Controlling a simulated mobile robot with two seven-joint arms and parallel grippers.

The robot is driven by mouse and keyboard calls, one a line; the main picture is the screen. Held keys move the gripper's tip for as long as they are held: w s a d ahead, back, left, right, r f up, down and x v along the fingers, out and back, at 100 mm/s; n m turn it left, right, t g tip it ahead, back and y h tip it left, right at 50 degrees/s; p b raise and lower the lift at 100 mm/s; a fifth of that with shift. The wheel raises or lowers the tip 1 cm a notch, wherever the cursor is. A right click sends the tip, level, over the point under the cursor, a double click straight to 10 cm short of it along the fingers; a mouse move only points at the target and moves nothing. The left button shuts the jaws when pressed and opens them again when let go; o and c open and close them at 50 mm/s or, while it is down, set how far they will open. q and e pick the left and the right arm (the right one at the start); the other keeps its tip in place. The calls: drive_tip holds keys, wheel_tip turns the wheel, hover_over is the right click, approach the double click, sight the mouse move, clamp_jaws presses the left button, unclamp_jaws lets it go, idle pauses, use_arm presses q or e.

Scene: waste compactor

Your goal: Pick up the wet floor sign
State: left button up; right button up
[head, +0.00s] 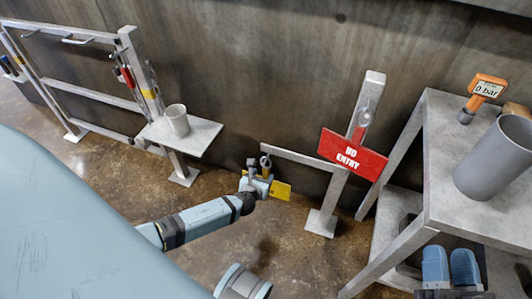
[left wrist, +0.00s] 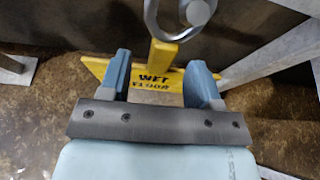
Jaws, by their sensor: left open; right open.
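The yellow wet floor sign (head: 281,190) is low by the wall, under the free end of a grey rail. My left gripper (head: 257,178) is open at the sign. In the left wrist view its blue fingers (left wrist: 160,68) stand on either side of the lettering; contact cannot be told. My right gripper (head: 451,252) is open and empty at the lower right, in front of the grey table.
A grey post (head: 345,165) carries the rail and a red "DO ENTRY"-looking sign (head: 352,155). A grey table (head: 433,180) with a grey cylinder (head: 494,160) stands right. A rack with a cup (head: 177,121) on its shelf stands left. Floor is open between.

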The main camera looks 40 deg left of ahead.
sight(265, 173)
use_arm(q)
drive_tip(key=b+x, duration=0.1)
drive_tip(key=x, duration=0.2)
drive_tip(key=shift+w+f, duration=0.15)
drive_tip(key=shift+w, duration=0.25)
use_arm(e)
wheel_tip(265, 173, down, 3)
drive_tip(key=shift+w+a+r+g, duration=0.1)
drive_tip(key=shift+w+r+g, duration=0.05)
drive_tip(key=shift+g, duration=0.45)
use_arm(q)
clamp_jaws()
use_arm(e)
drive_tip(key=shift+r, duration=0.15)
